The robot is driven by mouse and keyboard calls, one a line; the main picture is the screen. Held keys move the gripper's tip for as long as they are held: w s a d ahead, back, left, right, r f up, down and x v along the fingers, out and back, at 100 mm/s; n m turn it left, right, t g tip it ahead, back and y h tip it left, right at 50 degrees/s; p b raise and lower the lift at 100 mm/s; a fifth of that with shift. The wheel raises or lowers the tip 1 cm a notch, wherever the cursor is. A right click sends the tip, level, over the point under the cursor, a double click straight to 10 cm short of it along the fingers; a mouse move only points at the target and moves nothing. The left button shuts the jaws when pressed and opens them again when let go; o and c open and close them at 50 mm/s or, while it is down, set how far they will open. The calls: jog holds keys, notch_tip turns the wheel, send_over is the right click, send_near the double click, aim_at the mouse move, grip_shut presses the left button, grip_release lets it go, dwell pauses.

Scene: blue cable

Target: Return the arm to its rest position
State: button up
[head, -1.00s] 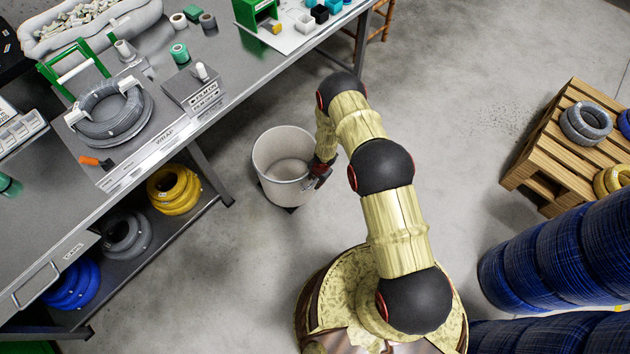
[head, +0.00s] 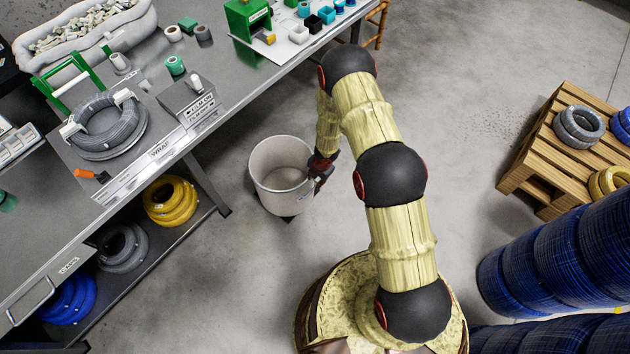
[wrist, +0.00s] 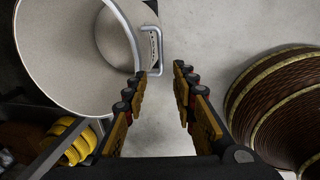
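My arm bends up from my base and hangs down on the right side of a light grey bin (head: 262,190) on the floor. My gripper (head: 320,172) appears small and partly hidden beside the bin's right rim in the head view. In the wrist view my gripper (wrist: 167,72) has its two fingers apart with nothing between them. The bin's metal handle (wrist: 156,34) lies just beyond the left fingertip. I cannot tell whether they touch.
A grey workbench (head: 225,60) with a wire coil (head: 107,130) runs along the left, with yellow coils (head: 168,200) below. A pallet (head: 525,165) stands right, above large blue cable reels (head: 560,255). Floor between the bin and pallet is clear apart from my arm.

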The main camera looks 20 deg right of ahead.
dwell(0.4)
jog(key=s+d+r+m+g+h, duration=0.2)
jog(key=s+d+m+h, duration=0.1)
jog(key=s+d+m, duration=0.4)
jog(key=s+d+r+m+g+h, duration=0.15)
jog(key=r+m, duration=0.25)
jog(key=r, duration=0.4)
jog(key=s+d+r+m+t, duration=0.1)
jog(key=s+d+r+m, duration=0.15)
jog(key=r, duration=0.55)
jog(key=s+a+r+m+t+y, duration=0.1)
jog(key=s+r, duration=0.4)
jog(key=r, duration=1)
jog(key=s+a+r+m+t+y+p, duration=0.1)
jog(key=s+a+r+m+t, duration=0.2)
jog(key=r, duration=1.3)
jog(key=s+a+r+m+t+y+p, duration=0.1)
jog(key=s+a+r+m, duration=0.3)
jog(key=r, duration=1.1)
jog(key=s+m+t, duration=0.1)
jog(key=s+m, duration=0.2)
jog(key=s, duration=0.2)
jog(key=shift+a+r, duration=0.15)
jog(key=shift+a, duration=0.15)
